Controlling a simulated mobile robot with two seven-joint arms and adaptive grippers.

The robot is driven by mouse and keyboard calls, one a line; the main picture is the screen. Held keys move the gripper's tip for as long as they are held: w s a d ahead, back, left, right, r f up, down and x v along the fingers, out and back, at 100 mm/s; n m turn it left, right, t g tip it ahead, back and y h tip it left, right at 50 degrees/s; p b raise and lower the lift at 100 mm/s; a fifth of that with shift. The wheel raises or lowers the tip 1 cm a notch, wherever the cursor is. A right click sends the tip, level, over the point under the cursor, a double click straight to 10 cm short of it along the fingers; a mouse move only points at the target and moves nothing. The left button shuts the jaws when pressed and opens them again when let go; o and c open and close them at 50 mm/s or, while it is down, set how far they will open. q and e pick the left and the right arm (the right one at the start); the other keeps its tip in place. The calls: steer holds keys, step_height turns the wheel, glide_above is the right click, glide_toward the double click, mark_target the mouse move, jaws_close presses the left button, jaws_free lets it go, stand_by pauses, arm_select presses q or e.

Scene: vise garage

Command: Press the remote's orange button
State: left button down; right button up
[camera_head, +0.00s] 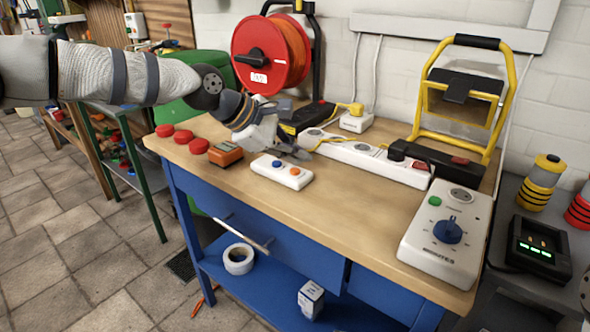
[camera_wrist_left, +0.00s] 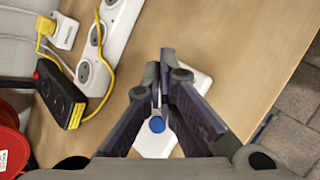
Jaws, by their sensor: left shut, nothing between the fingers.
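The remote (camera_head: 281,173) is a small white box lying on the workbench, with a blue button (camera_head: 276,163) and an orange button (camera_head: 294,171) on top. My left gripper (camera_head: 301,153) is shut and empty, just behind and above the remote in the head view. In the left wrist view the shut fingers (camera_wrist_left: 165,68) cross over the remote (camera_wrist_left: 152,146). The blue button (camera_wrist_left: 157,125) shows between the fingers; the orange button is hidden there. I cannot tell whether a fingertip touches the remote. My right gripper is not in view.
Behind the remote are a white power strip (camera_head: 362,158) with a yellow cable and a black block (camera_head: 305,118). A white timer box (camera_head: 445,230) stands at the right. An orange-topped box (camera_head: 226,153) and red discs (camera_head: 183,136) lie left. The wooden bench front (camera_head: 345,215) is clear.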

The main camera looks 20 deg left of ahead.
arm_select(q)
steer(key=shift+f, duration=0.1)
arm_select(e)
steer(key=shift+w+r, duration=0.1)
arm_select(q)
steer(key=shift+f, duration=0.25)
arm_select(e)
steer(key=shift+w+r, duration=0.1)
arm_select(q)
steer(key=shift+f, duration=0.6)
stand_by(0.8)
steer(key=shift+r+p, duration=0.45)
steer(key=shift+r, duration=0.45)
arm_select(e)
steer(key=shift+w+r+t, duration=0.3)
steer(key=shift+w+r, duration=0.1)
